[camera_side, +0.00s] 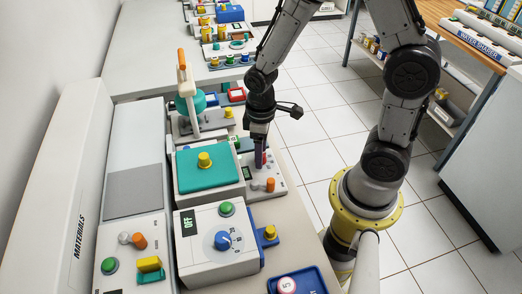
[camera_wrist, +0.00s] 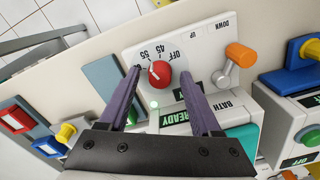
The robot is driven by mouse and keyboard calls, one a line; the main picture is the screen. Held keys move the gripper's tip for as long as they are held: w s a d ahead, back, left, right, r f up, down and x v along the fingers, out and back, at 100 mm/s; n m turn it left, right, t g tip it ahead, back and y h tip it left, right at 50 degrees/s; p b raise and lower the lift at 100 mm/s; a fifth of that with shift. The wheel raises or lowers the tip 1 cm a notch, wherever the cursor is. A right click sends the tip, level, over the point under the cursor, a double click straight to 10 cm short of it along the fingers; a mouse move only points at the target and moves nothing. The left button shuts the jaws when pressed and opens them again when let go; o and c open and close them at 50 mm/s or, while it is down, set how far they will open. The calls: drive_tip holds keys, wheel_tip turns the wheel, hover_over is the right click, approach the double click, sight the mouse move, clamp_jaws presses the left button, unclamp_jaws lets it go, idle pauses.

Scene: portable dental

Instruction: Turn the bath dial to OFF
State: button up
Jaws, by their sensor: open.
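The bath dial is a round red knob (camera_wrist: 160,73) on a white panel (camera_wrist: 205,62) marked 55, 45 and OFF. Its white mark appears to point up and left, toward 55. Beside it are a BATH label and a green READY display (camera_wrist: 174,118). My gripper (camera_wrist: 161,80) is open, with one purple finger on each side of the knob. I cannot tell whether either finger touches it.
An orange lever (camera_wrist: 240,54) marked UP and DOWN stands right of the knob. In the side view a teal-topped box (camera_side: 208,172) stands close left of my gripper. A white unit with a blue dial (camera_side: 222,240) and OFF display is nearer. Tiled floor lies right.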

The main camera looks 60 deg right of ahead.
drive_tip(key=shift+f, duration=0.1)
clamp_jaws()
idle(0.3)
drive_tip(key=m, duration=1.2)
drive_tip(key=shift+a+m, duration=0.1)
drive_tip(key=shift+m, duration=1.8)
drive_tip(key=shift+w, duration=0.1)
